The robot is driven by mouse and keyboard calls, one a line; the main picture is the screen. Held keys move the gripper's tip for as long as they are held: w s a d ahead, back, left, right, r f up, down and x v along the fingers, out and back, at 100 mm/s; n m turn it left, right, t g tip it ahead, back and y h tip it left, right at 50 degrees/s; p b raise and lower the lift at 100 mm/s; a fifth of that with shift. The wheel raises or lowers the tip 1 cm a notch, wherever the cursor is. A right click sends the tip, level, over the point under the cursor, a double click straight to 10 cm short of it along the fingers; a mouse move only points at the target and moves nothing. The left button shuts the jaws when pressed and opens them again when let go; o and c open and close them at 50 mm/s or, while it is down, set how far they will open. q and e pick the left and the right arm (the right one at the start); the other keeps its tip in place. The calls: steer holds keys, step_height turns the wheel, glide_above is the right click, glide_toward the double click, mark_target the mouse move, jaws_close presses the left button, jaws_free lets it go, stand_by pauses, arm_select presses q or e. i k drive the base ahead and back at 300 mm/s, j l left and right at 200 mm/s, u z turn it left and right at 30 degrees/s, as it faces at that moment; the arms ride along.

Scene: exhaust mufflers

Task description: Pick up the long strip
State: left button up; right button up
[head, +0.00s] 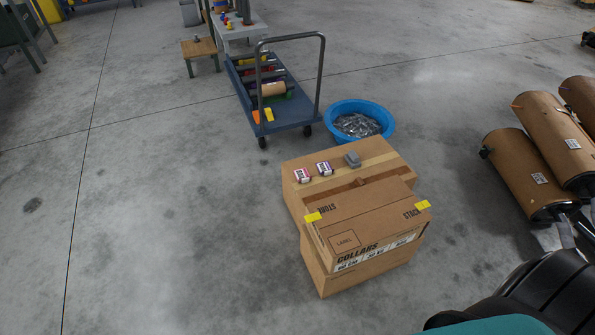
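I cannot tell for sure which thing is the long strip. Flat grey strap-like pieces (565,232) show by the lower ends of the brown wrapped cylinders at the right edge. A brown band of tape runs across the top of the rear cardboard box (296,189).
A front box (345,263) marked COLLARS overlaps the rear box, which bears two small packs (302,176) and a grey block (352,159). Behind are a blue tub (377,107) of metal parts and a blue cart (287,117). Brown cylinders (532,176) lie right. The left floor is clear.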

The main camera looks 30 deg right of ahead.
mark_target(358, 181)
steer(key=i+j+u, duration=0.25)
steer(key=i, duration=0.2)
steer(key=i+j+u, duration=0.2)
steer(key=i, duration=0.3)
steer(key=i+z, duration=0.35)
steer(key=i, duration=0.3)
steer(key=i+z, duration=0.35)
steer(key=i, duration=0.35)
